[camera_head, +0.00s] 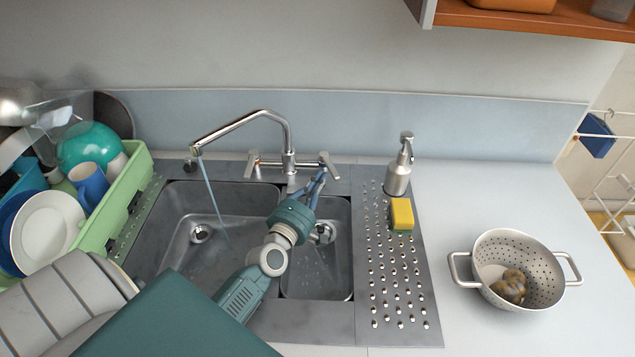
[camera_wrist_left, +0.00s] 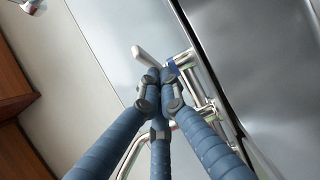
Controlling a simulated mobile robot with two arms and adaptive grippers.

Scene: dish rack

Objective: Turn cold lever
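The metal faucet (camera_head: 288,150) stands behind the sink, its spout turned left. A thin stream of water (camera_head: 213,200) falls from it into the larger basin. The faucet has a left lever (camera_head: 253,164) and a right lever (camera_head: 329,165). In the left wrist view, a lever (camera_wrist_left: 150,58) shows a small blue mark near its base. My left gripper (camera_head: 320,178) is at the right lever, over the small basin. In the wrist view, the blue fingers of my left gripper (camera_wrist_left: 160,78) meet at their tips beside the lever; contact is unclear. My right gripper is out of view.
A green dish rack (camera_head: 128,187) with dishes stands at the left. A soap dispenser (camera_head: 400,168) and a yellow sponge (camera_head: 402,214) stand on the drainboard right of the basins. A colander (camera_head: 485,250) sits farther right. The counter between drainboard and colander is clear.

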